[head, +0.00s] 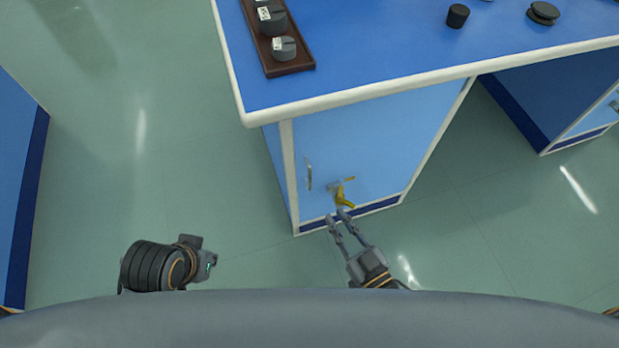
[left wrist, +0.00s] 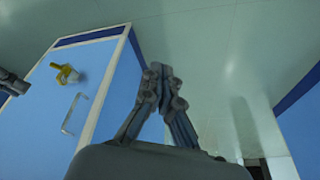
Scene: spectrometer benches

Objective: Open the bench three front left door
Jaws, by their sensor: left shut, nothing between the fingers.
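The light blue front door (head: 350,130) of the bench looks closed; no gap shows along its edges. Its silver bar handle (head: 309,173) is on the left side and also shows in the left wrist view (left wrist: 73,113). A yellow fitting with a grey part (head: 343,195) shows on the door's lower half, right of the handle, and in the left wrist view (left wrist: 66,74). My right gripper (head: 338,216) has its fingers apart, empty, just below the yellow fitting. My left gripper (left wrist: 160,70) is shut and empty, away from the door; in the head view its arm is at lower left.
The blue benchtop (head: 370,55) has a white rim and carries a brown tray (head: 290,68) with dark knobbed pieces and a black cylinder (head: 458,15). Another blue cabinet (head: 20,190) stands at the left edge. The green floor (head: 190,150) between them is clear.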

